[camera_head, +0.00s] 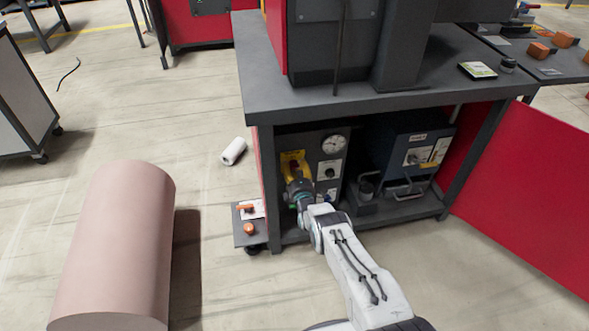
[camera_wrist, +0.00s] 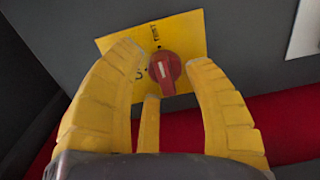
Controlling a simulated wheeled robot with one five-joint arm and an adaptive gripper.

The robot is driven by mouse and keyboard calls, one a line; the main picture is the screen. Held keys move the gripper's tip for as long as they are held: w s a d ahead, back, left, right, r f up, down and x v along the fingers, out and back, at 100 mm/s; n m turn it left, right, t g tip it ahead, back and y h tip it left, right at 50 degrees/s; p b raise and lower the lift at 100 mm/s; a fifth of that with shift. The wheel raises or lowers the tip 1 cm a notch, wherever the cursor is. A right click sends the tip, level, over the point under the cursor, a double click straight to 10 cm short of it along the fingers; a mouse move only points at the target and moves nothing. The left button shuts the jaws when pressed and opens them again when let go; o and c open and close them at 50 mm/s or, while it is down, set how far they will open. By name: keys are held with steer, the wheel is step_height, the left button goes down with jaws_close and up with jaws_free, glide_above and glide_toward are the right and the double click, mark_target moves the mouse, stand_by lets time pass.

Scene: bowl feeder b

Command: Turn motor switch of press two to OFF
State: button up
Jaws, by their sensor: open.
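The motor switch is a red rotary knob (camera_wrist: 165,70) on a yellow plate (camera_wrist: 185,30). Its white line stands nearly upright in the wrist view, toward small dark lettering above; a round mark shows at its left. My gripper (camera_wrist: 164,62) is open, its yellow fingers spread left, right and below the knob. I cannot tell whether any finger touches it. In the head view, the yellow plate (camera_head: 291,160) is on a grey panel inside the open cabinet under the bench. My gripper (camera_head: 297,180) is in front of it and hides the knob there.
A round gauge (camera_head: 333,144) is right of the plate. A blue box (camera_head: 405,150) with its own panel stands further right. The bench top (camera_head: 290,105) overhangs the cabinet. A red door (camera_head: 530,190) stands open at right.

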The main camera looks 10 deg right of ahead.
jaws_close()
stand_by(0.3)
